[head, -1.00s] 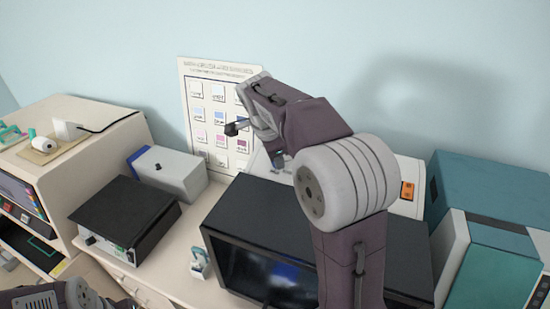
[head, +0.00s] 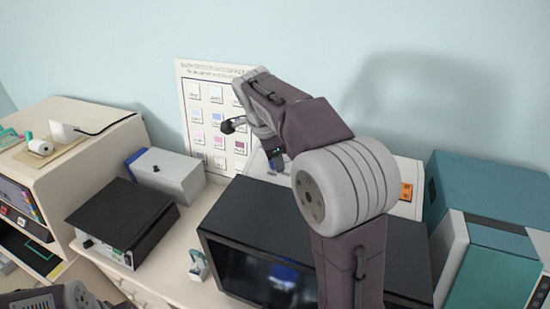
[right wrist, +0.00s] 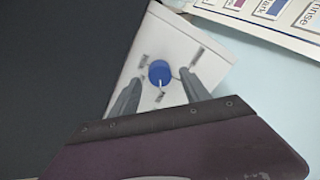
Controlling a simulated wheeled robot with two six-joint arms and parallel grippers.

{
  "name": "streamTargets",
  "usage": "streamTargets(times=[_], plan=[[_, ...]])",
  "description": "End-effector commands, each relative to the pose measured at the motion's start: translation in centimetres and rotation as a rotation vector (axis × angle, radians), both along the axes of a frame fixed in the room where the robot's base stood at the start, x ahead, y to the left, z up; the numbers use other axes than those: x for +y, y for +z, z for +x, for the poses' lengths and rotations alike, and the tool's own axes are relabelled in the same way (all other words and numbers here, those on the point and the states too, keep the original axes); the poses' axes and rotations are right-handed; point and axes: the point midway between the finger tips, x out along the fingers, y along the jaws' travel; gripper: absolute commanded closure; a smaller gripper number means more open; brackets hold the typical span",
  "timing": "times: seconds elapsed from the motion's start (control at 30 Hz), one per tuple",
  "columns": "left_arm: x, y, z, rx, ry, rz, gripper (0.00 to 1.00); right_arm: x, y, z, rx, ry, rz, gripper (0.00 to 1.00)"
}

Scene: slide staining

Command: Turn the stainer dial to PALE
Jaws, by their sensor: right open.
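The stainer dial (right wrist: 159,72) is a round blue knob with a white pointer line, on the stainer's pale panel (right wrist: 175,35) in the right wrist view. The pointer runs downward in that picture. Several small dark labels surround the knob, too blurred to read. My right gripper (right wrist: 161,76) is open, with one finger on each side of the dial. Whether the fingers touch it I cannot tell. In the head view my right arm hides the dial. Part of my left arm shows at the bottom left; its gripper is out of view.
A colour chart (head: 207,115) hangs on the wall behind the stainer. A dark-fronted box (head: 250,270) stands in front of it. A black-topped device (head: 122,215) and a grey box (head: 170,177) stand left, teal equipment (head: 490,200) right.

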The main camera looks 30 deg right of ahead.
Motion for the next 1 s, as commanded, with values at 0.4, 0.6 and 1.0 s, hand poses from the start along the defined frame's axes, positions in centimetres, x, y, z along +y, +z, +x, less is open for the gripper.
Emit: streamTargets(times=[0.4, 0.6, 1.0], plan=[[0.0, 0.0, 0.0, 0.000, 0.000, 0.000, 1.00, 2.0, 6.6, -2.0, 0.001, 0.000, 0.002, 0.45], [0.0, 0.0, 0.0, 0.000, 0.000, 0.000, 1.00, 2.1, 6.7, -2.1, 0.003, 0.000, 0.002, 0.45], [0.0, 0.0, 0.0, 0.000, 0.000, 0.000, 1.00, 2.1, 6.7, -2.1, 0.002, 0.000, 0.002, 0.45]])
